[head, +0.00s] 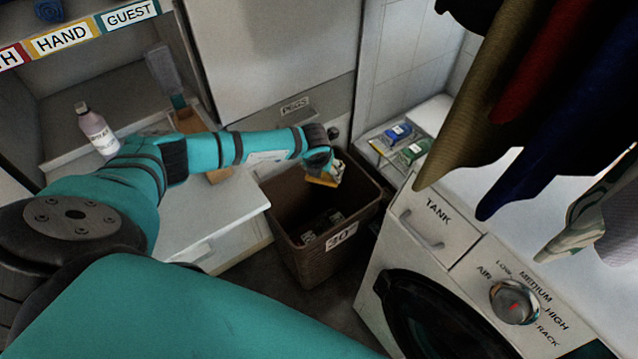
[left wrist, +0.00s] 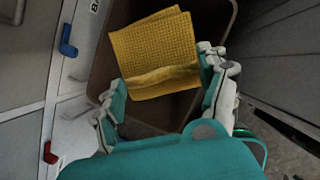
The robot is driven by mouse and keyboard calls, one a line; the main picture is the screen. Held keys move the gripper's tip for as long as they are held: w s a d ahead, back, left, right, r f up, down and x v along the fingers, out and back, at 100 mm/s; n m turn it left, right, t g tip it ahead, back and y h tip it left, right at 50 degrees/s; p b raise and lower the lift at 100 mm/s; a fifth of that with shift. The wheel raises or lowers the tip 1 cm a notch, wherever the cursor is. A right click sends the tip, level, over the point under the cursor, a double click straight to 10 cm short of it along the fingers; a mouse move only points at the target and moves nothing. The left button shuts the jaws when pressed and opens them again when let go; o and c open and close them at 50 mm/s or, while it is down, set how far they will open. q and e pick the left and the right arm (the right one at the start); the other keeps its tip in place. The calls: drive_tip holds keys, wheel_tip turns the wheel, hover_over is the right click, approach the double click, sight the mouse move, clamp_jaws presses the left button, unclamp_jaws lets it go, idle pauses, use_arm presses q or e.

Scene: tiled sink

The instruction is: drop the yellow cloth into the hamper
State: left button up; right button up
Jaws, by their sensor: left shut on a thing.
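The yellow cloth (head: 322,181) hangs from my left gripper (head: 330,168) over the open top of the brown hamper (head: 305,258), near its back side. In the left wrist view the waffle-textured cloth (left wrist: 155,45) is folded and spans between the two fingers of my left gripper (left wrist: 163,75). The hamper's dark inside and rim (left wrist: 108,35) show around the cloth there. In the head view the gripper partly hides the cloth. My right gripper is not in view.
A white machine (head: 425,262) marked TANK stands right of the hamper. A white cabinet (head: 215,205) with a bottle (head: 97,130) on top stands left. Dark garments (head: 545,110) hang at upper right. Some dark items (head: 322,226) lie inside the hamper.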

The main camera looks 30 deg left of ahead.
use_arm(q)
drive_tip(key=a+f+n, duration=0.2)
drive_tip(key=w+a+f+n+y, duration=0.1)
drive_tip(key=n, duration=0.1)
drive_tip(key=shift+a+f+g+y+b, duration=0.3)
drive_tip(key=shift+a+f+g+b, duration=0.05)
drive_tip(key=shift+f+g+b, duration=0.05)
drive_tip(key=shift+n, duration=0.3)
wheel_tip(320, 180, down, 6)
drive_tip(key=b, duration=0.4)
drive_tip(key=shift+r+b, duration=0.1)
drive_tip(key=shift+b, duration=0.3)
drive_tip(key=o, duration=1)
drive_tip(key=v, duration=1.2)
